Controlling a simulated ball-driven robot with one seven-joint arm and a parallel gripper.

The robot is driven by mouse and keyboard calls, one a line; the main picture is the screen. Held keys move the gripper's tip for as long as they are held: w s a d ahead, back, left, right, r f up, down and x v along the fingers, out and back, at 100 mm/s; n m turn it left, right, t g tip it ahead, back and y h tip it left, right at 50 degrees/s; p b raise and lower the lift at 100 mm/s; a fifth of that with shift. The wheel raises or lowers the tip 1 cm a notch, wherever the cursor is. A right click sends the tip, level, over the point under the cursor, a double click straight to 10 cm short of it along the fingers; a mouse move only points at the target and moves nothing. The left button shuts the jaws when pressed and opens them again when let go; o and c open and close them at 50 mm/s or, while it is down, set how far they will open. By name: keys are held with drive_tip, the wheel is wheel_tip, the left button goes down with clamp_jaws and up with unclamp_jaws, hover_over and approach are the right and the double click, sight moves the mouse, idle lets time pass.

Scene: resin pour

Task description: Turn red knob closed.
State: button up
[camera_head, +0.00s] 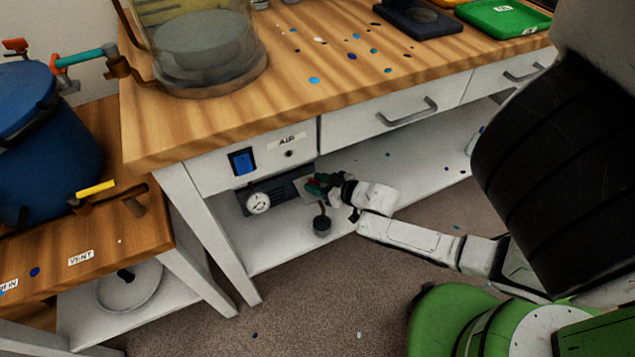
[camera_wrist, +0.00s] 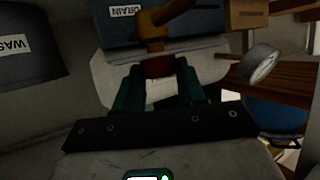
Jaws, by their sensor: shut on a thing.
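The red knob (camera_wrist: 158,67) shows in the wrist view at the end of a brass-coloured valve fitting (camera_wrist: 155,28), below a dark box with a DRAIN label (camera_wrist: 124,11). My gripper (camera_wrist: 159,74) has its two dark green fingers on either side of the knob, shut on it. The fingers hide the knob's sides, and its turn angle is hard to tell. In the head view my gripper (camera_head: 317,184) reaches under the wooden bench to the front of a dark unit (camera_head: 284,194). A little red (camera_head: 313,189) shows at the fingers there.
A round gauge (camera_head: 258,202) sits left of my gripper, and a small dark cup (camera_head: 322,225) stands below it. A container labelled WAS… (camera_wrist: 28,48) is at the wrist view's left. The bench drawer (camera_head: 390,115) overhangs my arm. The lower shelf (camera_head: 400,177) is mostly clear to the right.

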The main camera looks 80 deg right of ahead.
drive_tip(key=shift+s+d+f+n+t+y+b, duration=0.15)
drive_tip(key=shift+n+y+b, duration=0.25)
drive_tip(key=shift+n+y, duration=0.3)
drive_tip(key=shift+w+d+r+n+t+y+b, duration=0.15)
drive_tip(key=shift+n+y+b, duration=0.25)
drive_tip(key=shift+n+y, duration=0.3)
drive_tip(key=shift+s+f+n+y, duration=0.1)
drive_tip(key=shift+n+y, duration=0.2)
drive_tip(key=shift+y, duration=0.2)
drive_tip(key=o, duration=1)
drive_tip(key=shift+o, duration=0.2)
drive_tip(key=shift+a, duration=0.1)
drive_tip(key=p+v, duration=0.2)
drive_tip(key=v, duration=0.8)
drive_tip(key=shift+s, duration=0.4)
